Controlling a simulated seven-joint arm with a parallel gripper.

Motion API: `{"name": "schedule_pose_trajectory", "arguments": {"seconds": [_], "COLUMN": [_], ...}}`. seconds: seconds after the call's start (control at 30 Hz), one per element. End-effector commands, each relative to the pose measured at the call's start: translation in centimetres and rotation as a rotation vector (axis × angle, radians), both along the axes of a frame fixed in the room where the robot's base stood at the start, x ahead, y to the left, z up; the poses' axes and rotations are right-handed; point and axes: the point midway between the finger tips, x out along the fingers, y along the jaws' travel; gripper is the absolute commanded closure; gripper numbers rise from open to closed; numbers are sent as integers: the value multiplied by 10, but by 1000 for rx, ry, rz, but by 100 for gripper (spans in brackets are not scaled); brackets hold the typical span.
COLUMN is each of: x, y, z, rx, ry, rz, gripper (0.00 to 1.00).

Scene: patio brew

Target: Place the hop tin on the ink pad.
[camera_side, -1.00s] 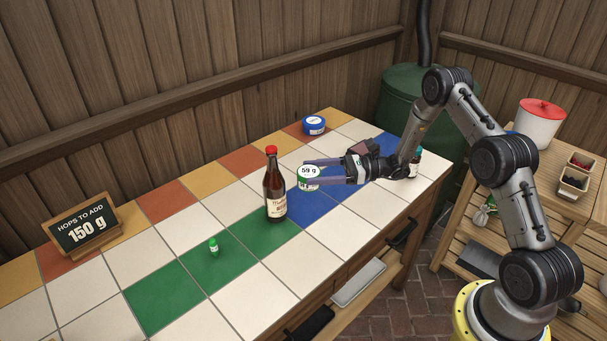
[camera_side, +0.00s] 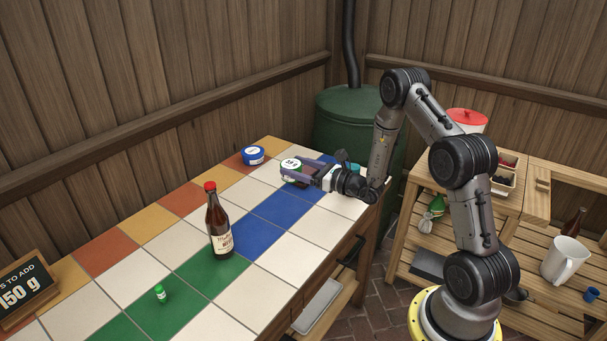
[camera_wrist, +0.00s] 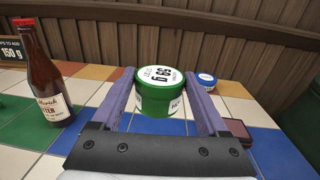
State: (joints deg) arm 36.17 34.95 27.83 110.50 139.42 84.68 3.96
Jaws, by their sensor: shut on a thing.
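The hop tin (camera_side: 291,165), green with a white lid marked 59 g, is held upright between the two fingers of my gripper (camera_side: 288,172). The tin also shows in the wrist view (camera_wrist: 160,92), clamped between both fingertips. It appears to be above the tabletop, near the back end of the blue tiles. The ink pad, a flat dark red-brown block, lies on the table just right of my right finger in the wrist view (camera_wrist: 237,129). In the side view the tin and my gripper largely cover that spot.
A brown bottle (camera_side: 219,228) with a red cap stands left of my gripper. A blue tin (camera_side: 252,155) sits close behind the hop tin. A teal-topped item is partly hidden behind my gripper.

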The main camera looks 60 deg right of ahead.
Motion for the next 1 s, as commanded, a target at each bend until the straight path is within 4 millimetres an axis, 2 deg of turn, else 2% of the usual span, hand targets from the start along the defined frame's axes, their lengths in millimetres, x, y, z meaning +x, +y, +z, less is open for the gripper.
{"name": "schedule_pose_trajectory", "arguments": {"seconds": [0.03, 0.1, 0.2, 0.3, 0.4, 0.53, 0.83, 1.0], "x": [-6, -14, -27, -36, -36, -19, 40, 59], "y": [-16, -37, -61, -73, -79, -90, -123, -134], "z": [2, 5, 10, 16, 18, 9, -20, -48], "rx": [1, 4, 8, 10, 7, 7, 6, 7], "ry": [4, 7, 8, 2, -4, -4, -7, -4], "rz": [-74, -169, -277, -328, -337, -338, -336, -336], "gripper": [90, 90, 90, 90, 90, 90, 90, 90]}}
